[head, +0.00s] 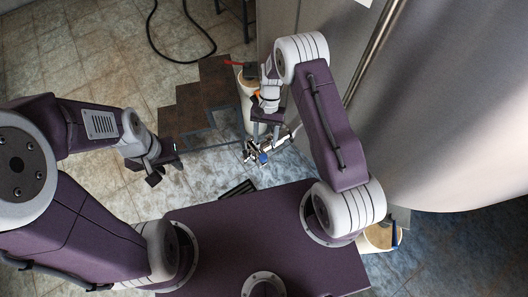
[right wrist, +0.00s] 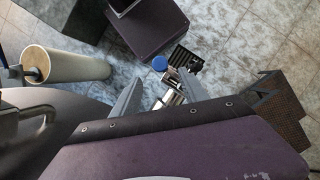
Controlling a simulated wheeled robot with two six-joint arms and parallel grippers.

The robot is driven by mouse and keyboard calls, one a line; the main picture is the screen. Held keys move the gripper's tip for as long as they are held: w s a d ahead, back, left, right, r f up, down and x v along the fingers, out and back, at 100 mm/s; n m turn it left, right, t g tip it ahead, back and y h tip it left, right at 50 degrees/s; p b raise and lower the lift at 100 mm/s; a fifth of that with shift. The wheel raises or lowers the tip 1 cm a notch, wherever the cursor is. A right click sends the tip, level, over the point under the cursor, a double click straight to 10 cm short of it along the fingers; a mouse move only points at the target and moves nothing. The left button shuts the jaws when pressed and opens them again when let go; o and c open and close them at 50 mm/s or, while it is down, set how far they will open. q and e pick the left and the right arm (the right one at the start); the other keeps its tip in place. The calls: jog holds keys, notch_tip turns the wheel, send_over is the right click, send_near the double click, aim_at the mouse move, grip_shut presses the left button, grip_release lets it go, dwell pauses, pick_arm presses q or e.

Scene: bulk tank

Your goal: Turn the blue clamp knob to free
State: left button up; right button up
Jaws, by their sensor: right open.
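The blue clamp knob (head: 263,158) sits on a small metal clamp fitting (head: 252,147) low beside the tank. In the right wrist view the knob (right wrist: 160,63) shows as a blue disc, with the metal fitting (right wrist: 172,98) next to it. My right gripper (head: 264,132) is open above the fitting. Its two grey fingers (right wrist: 155,85) stand apart with nothing held, and the knob appears just beyond and between their tips. My left gripper (head: 162,164) is off to the left, away from the knob; its jaw opening is unclear.
The big steel tank (head: 455,110) fills the right side. A pale cylinder (right wrist: 70,66) stands near my right gripper. A black grate (head: 237,189) lies on the tiled floor near the knob. A black hose (head: 165,55) curls at the back. The floor at left is clear.

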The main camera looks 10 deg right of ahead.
aim_at(263, 156)
jog(key=p+x, duration=0.1)
jog(key=x, duration=0.7)
grip_shut()
